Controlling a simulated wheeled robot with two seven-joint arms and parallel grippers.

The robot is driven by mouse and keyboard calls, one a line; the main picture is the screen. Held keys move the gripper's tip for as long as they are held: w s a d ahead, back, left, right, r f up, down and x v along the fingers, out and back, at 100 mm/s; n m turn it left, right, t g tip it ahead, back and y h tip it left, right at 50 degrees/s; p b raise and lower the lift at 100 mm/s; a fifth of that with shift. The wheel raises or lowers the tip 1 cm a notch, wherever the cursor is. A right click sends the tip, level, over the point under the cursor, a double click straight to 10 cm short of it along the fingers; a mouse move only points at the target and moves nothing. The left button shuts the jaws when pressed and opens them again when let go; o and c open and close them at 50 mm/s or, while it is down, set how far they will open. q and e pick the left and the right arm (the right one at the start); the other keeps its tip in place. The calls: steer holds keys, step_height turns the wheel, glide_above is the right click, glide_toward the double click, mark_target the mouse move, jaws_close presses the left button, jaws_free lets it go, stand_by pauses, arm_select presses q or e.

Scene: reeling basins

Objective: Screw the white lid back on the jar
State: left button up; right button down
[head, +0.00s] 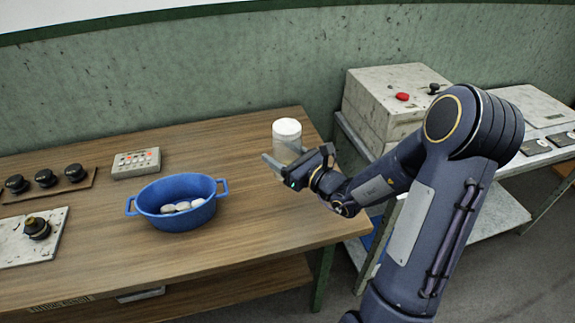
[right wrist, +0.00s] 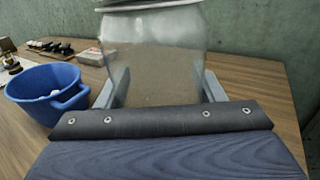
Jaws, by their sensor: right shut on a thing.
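A clear jar (head: 286,147) stands upright near the right end of the wooden table, and it fills the middle of the right wrist view (right wrist: 152,60). The white lid (head: 287,127) sits on top of the jar; in the right wrist view only its lower edge (right wrist: 145,4) shows at the top. Whether it is threaded tight I cannot tell. My right gripper (head: 283,166) is shut on the jar's lower body, with one finger on each side. My left gripper is not in view.
A blue two-handled basin (head: 175,201) with several pale cocoons stands left of the jar. A button box (head: 136,162), black knobs (head: 46,178) and a valve plate (head: 33,237) lie further left. A grey machine box (head: 395,100) stands on the side bench.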

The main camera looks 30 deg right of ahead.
steer(key=f, duration=0.1)
steer(key=w+d+f, duration=0.1)
steer(key=d+f, duration=0.1)
steer(key=shift+w, duration=0.35)
steer(key=shift+f, duration=0.1)
steer(key=shift+w+d+f, duration=0.15)
steer(key=shift+d+f, duration=0.05)
steer(key=shift+f, duration=0.1)
step_height(320, 180, down, 3)
steer(key=shift+f, duration=0.15)
steer(key=shift+c, duration=1.8)
jaws_free()
